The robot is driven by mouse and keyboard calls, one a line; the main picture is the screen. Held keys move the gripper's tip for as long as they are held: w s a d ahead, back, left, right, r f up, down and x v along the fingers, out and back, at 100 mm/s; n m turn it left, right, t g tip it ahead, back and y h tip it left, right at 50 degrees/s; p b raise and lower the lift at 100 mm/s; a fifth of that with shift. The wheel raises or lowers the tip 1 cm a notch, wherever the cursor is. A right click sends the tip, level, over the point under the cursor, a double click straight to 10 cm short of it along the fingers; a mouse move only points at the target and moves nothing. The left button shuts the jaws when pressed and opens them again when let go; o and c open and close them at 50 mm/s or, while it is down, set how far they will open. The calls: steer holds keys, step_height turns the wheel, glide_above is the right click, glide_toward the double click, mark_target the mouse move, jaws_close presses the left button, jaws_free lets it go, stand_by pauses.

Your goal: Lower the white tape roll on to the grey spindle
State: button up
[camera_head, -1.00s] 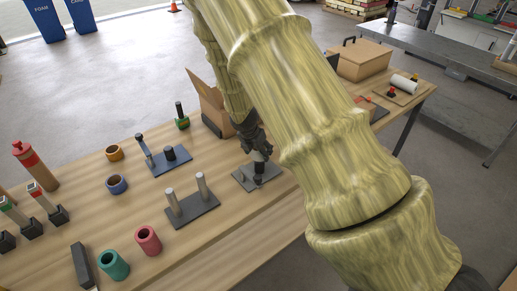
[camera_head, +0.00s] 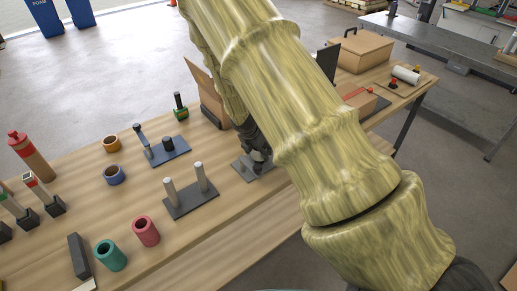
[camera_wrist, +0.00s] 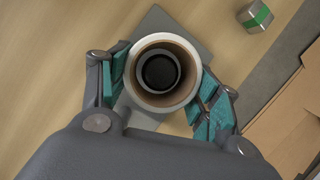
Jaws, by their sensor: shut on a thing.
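The white tape roll (camera_wrist: 131,72) shows in the wrist view as a white ring with a brown core. My gripper (camera_wrist: 163,82) is shut on it, with teal pads at its left and right sides. A dark round spindle top (camera_wrist: 160,70) shows inside the roll's bore, roughly centred and slightly left. The grey base plate (camera_wrist: 155,22) lies beneath. How far down the spindle the roll sits cannot be told. In the head view my gripper (camera_head: 258,158) is over the small grey plate (camera_head: 241,167); my arm hides much of it, and the roll cannot be made out.
A two-post stand (camera_head: 190,201) is left of the gripper, and a blue-grey plate with posts (camera_head: 166,152) is behind it. Blue (camera_head: 114,175), orange, teal and red rolls stand further left. A green-banded block (camera_wrist: 255,17) is nearby.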

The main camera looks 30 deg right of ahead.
steer(key=shift+f+b, duration=0.55)
steer(key=shift+f, duration=0.55)
steer(key=o, duration=1.1)
steer(key=v, duration=1.2)
steer(key=shift+d, duration=0.1)
